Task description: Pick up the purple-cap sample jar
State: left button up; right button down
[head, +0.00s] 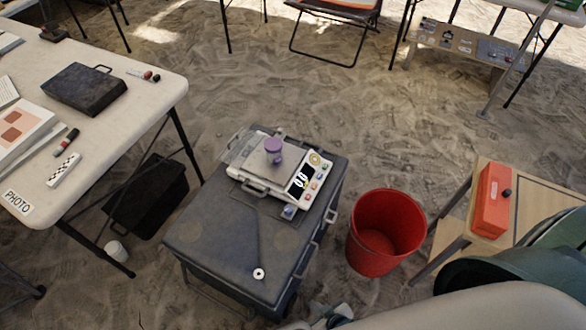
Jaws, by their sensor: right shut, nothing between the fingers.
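The purple-cap sample jar (273,147) stands upright on the plate of a white scale (250,186). The scale sits on the far part of a dark grey case (208,240) in the middle of the head view. My right gripper (326,316) shows at the bottom edge, partly cut off by the frame and by my arm. It is shut and empty, well apart from the jar, nearer to me and below it in the picture. My left gripper is not in view.
A red bucket (376,262) stands on the sandy ground right of the case. A white table (130,65) is at left, with a black crate (150,198) beneath. A red box (491,198) lies on a wooden table at right. A small white ring (258,273) lies on the case.

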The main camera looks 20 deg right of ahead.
aim_at(272, 159)
jog(key=k+l+z, duration=0.15)
jog(key=z, duration=0.3)
jog(key=k+l+z, duration=0.1)
jog(key=l+z, duration=0.4)
jog(key=j, duration=0.1)
